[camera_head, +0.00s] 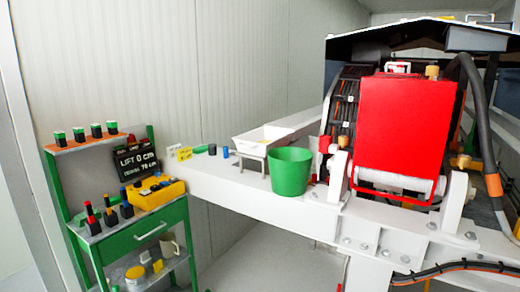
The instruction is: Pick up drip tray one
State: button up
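A white open tray (262,136) with sloping walls stands on the pale grey beam, behind and left of the green bucket. It looks like a drip tray, but I cannot read any number on it. A grey bracket or leg shows under its front. Part of its right side is close to a pale beam. My gripper is not in view.
A green bucket (289,172) stands on the beam (225,188) in front of the tray. Small yellow tags (184,153) and a blue cylinder (225,152) are left of it. A green cart (150,229) stands left; the red-covered pump (403,125) fills the right.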

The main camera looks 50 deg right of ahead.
aim_at(263, 142)
jog(key=i, duration=0.85)
jog(key=u, duration=0.15)
jog(key=k, duration=0.9)
jog(key=z, duration=0.15)
jog(key=i, duration=0.55)
